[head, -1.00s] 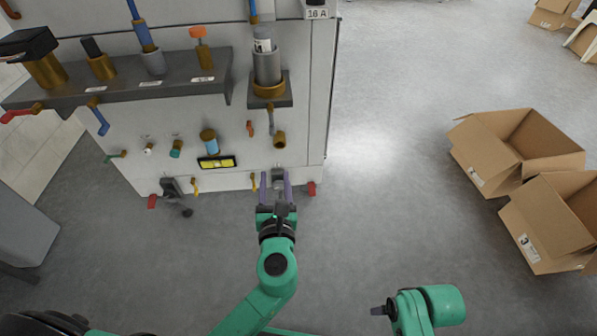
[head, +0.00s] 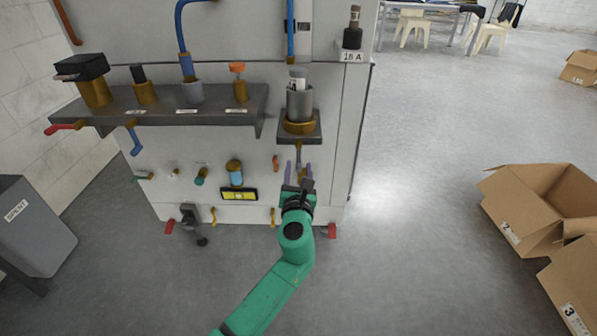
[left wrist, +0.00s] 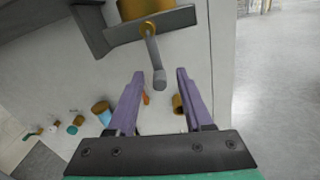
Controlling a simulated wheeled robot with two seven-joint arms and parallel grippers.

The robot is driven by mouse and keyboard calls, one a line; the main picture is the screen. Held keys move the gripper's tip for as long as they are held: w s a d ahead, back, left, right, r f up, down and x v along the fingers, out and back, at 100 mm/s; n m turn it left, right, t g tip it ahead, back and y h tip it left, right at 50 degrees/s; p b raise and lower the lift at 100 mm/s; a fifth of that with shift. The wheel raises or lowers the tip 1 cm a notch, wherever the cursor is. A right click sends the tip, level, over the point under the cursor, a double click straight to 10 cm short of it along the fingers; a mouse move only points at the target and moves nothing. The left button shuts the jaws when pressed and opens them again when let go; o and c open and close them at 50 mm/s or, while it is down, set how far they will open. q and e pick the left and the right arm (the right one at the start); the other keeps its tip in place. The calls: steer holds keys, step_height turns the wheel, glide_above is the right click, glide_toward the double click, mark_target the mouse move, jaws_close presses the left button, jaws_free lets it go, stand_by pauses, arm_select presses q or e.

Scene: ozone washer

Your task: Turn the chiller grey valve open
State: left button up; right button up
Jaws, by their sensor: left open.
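The grey valve handle (head: 298,153) hangs below the small bracket under the grey cylinder on the machine's front. In the left wrist view, the grey handle (left wrist: 153,62) hangs from a brass pivot and points down, slightly tilted. My left gripper (head: 298,172) is open, with its purple fingers pointing at the panel just below the bracket. In the left wrist view, the handle's lower end shows between the fingertips of the left gripper (left wrist: 160,76). I cannot tell whether they touch it. My right gripper is out of view.
A brass fitting (left wrist: 179,104) and an orange lever (head: 275,163) sit near the fingers. The bracket (head: 312,134) is just above. A shelf (head: 215,108) with several valves juts out to the left. Open floor and cardboard boxes (head: 528,205) lie right.

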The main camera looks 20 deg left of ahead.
arm_select(q)
jaws_close()
steer(key=shift+d+n, duration=0.15)
steer(key=shift+n, duration=0.15)
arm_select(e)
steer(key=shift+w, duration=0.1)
arm_select(q)
steer(key=shift+w+d+r+n+b, duration=0.3)
steer(key=shift+d+r+n, duration=0.55)
steer(key=shift+n, duration=1.8)
steer(key=shift+w+d+r+n+b, duration=0.15)
steer(key=shift+d+r+n+b, duration=0.45)
steer(key=shift+n, duration=2.1)
steer(key=shift+w+d+r+n+b, duration=0.2)
steer(key=shift+d+r+n, duration=0.85)
steer(key=shift+n, duration=1.6)
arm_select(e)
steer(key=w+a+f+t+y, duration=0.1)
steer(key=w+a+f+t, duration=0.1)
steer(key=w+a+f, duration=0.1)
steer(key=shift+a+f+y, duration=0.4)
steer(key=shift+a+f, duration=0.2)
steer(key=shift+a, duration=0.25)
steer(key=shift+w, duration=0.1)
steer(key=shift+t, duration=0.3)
